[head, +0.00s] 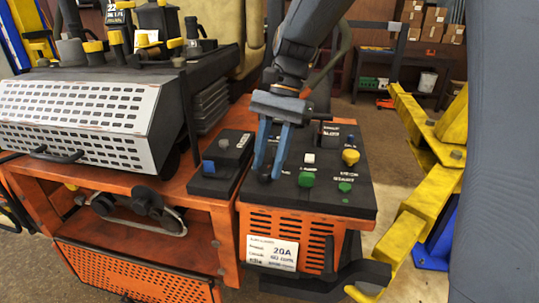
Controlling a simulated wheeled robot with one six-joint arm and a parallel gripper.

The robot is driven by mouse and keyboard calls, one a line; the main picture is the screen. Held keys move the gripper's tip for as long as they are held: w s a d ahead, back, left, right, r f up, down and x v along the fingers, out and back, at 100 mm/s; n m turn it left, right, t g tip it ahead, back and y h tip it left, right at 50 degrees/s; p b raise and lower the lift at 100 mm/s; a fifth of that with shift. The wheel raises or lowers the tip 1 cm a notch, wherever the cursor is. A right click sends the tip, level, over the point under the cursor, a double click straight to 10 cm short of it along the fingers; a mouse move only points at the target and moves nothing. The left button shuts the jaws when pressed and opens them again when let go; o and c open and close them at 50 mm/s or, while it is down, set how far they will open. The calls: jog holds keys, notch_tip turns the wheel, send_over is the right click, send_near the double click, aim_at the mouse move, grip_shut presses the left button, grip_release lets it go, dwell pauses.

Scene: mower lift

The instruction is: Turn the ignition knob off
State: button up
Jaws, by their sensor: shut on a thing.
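The black control panel (325,197) sits on top of the orange mower body at centre right. My gripper (270,172) points down onto the left part of this panel with its two blue fingers. The fingertips are shut on a small dark knob (265,178), which I take to be the ignition knob. The fingers hide most of it, so its angle cannot be read. Right of the gripper on the panel are a white button (309,158), green buttons (306,179) and a yellow knob (350,157).
A smaller black box with a blue switch (208,167) stands just left of the panel. A perforated white cover (85,118) and yellow-capped levers (115,37) are further left. Yellow lift arms (415,200) stand close on the right. Shelves with boxes are at the back.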

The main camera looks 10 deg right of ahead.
jog(key=n+p, duration=0.1)
jog(key=n, duration=0.1)
jog(key=n+g+h+p, duration=0.1)
jog(key=n+p, duration=0.1)
jog(key=shift+a+r+n+h, duration=0.1)
jog(key=shift+a+n+h, duration=0.1)
jog(key=shift+n+h, duration=0.1)
jog(key=n+h+p, duration=0.1)
jog(key=n, duration=0.3)
jog(key=shift+w+a+p, duration=0.1)
jog(key=shift+a+p, duration=0.05)
jog(key=shift+p, duration=0.25)
jog(key=shift+o, duration=0.2)
jog(key=shift+h, duration=0.3)
jog(key=shift+c, duration=0.2)
jog(key=o, duration=1.1)
jog(key=shift+c, duration=0.2)
jog(key=b+v, duration=0.2)
jog(key=v, duration=0.5)
jog(key=shift+w+r+b, duration=0.25)
jog(key=shift+r+b, duration=0.05)
